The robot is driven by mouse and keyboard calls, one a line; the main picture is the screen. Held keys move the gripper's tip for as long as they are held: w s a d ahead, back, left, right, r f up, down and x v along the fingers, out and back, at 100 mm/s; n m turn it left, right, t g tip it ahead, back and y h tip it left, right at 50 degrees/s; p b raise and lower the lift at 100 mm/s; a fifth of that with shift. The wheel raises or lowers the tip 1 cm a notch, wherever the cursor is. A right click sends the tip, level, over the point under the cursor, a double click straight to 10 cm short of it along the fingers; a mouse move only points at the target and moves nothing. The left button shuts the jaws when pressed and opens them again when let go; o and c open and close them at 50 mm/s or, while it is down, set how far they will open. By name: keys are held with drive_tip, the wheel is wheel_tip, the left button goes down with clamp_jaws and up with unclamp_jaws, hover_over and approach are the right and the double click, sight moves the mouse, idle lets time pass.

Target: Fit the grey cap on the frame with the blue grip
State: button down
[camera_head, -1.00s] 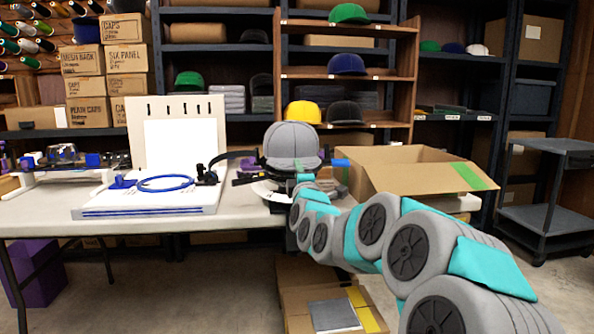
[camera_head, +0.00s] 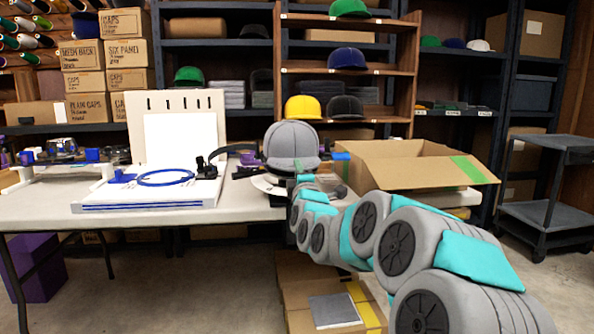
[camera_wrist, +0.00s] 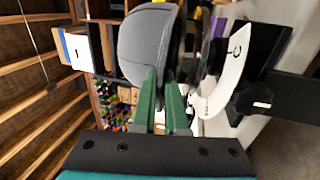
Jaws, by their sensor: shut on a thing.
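The grey cap (camera_head: 291,146) is above the table's right part, its crown up and its brim toward me. In the wrist view the cap (camera_wrist: 146,42) is at the tips of my gripper's green fingers (camera_wrist: 165,85), which are shut on its edge. Dark rounded parts and a white curved plate (camera_wrist: 228,78) stand right beside the cap in that view; I cannot tell whether they touch it. In the head view a blue piece (camera_head: 341,157) shows just right of the cap, possibly the blue grip. The frame itself is mostly hidden behind the cap and my arm.
A white board with a blue hoop (camera_head: 165,178) lies on the table (camera_head: 50,212), left of the cap. A black strap (camera_head: 238,150) lies between them. An open cardboard box (camera_head: 415,178) stands close on the right. Shelves with other caps are behind.

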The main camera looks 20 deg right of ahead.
idle(0.3)
drive_tip(key=c, duration=0.9)
unclamp_jaws()
